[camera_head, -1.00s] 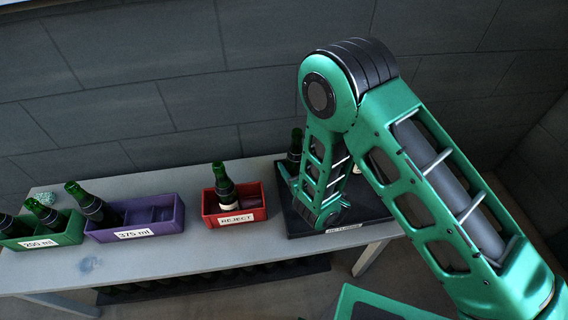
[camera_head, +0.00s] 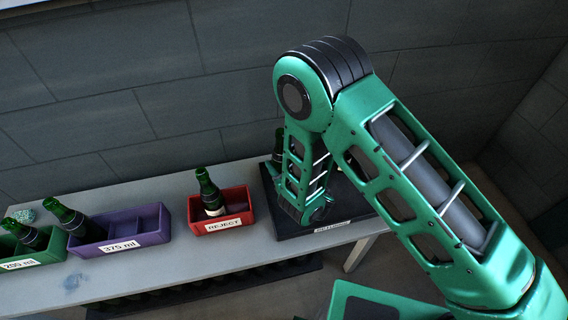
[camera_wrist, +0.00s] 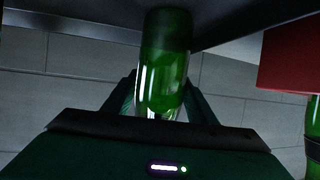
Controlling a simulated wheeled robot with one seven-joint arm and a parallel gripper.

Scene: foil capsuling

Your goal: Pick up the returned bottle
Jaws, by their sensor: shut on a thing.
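The green glass bottle (camera_wrist: 165,65) is in the middle of the wrist view, between the two fingers of my gripper (camera_wrist: 160,98). The gripper is shut on it. The bottle's upper end in that picture meets a dark surface at the top edge. In the head view my arm hides the gripper. A dark bottle (camera_head: 280,145) shows just left of my arm over the black returns tray (camera_head: 345,232); I cannot tell if it is the held one.
A red reject bin (camera_head: 240,227) holding a bottle (camera_head: 208,190) stands left of the tray. Further left are the purple 375 ml bin (camera_head: 150,238) and green bin (camera_head: 50,252), with bottles. The grey table (camera_head: 190,265) is clear in front.

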